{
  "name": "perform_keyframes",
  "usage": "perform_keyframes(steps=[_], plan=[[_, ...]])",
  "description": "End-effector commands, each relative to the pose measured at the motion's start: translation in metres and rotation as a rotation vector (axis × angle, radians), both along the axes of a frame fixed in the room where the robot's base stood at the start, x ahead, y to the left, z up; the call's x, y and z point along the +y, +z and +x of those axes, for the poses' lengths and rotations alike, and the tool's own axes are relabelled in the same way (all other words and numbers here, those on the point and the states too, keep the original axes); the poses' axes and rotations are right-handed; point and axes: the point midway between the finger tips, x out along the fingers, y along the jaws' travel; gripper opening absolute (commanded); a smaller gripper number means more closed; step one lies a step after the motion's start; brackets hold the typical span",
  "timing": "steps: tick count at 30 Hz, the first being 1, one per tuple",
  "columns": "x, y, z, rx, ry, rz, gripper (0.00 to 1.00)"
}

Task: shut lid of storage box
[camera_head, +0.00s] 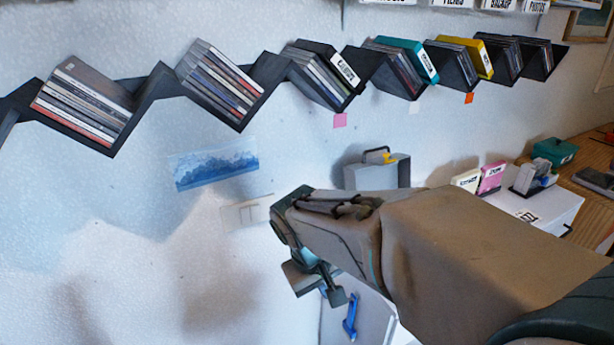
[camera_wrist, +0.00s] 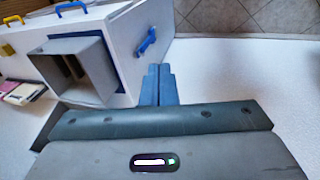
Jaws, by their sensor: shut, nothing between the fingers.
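A grey box (camera_wrist: 103,62), open toward the wrist camera with dividers or contents inside, sits on a white cabinet in the wrist view. In the head view a grey panel or box with a dark handle and yellow latch (camera_head: 375,174) stands behind my arm; I cannot tell whether it is the storage box's raised lid. My gripper (camera_wrist: 158,70) is shut and empty, to the right of the open box and apart from it. In the head view my gripper (camera_head: 335,293) hangs low beside the wall. My arm hides much of the cabinet.
A blue handle (camera_wrist: 147,40) is on the white cabinet's side, close to my fingers; it also shows in the head view (camera_head: 350,315). Zigzag shelves (camera_head: 150,82) hold discs above. Open floor lies right of the cabinet.

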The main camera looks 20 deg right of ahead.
Motion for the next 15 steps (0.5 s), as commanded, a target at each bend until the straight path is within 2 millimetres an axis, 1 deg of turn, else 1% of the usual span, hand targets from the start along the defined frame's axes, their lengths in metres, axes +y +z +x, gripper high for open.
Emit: perform_keyframes(steps=[1,3,5,6,8,9,11,12,14,15], plan=[[-0.013,-0.003,0.013,0.036,0.009,-0.07,0.0],[-0.032,-0.004,0.032,0.07,0.016,-0.179,0.0],[-0.048,-0.005,0.049,0.094,0.028,-0.273,0.0],[-0.058,-0.005,0.061,0.108,0.036,-0.338,0.0],[-0.071,-0.005,0.08,0.122,0.054,-0.437,0.0],[-0.08,-0.004,0.094,0.129,0.067,-0.504,0.0],[-0.09,-0.004,0.115,0.134,0.092,-0.603,0.0],[-0.096,-0.004,0.13,0.136,0.112,-0.671,0.0],[-0.104,-0.003,0.153,0.129,0.143,-0.772,0.0],[-0.107,-0.003,0.169,0.122,0.167,-0.837,0.0]])
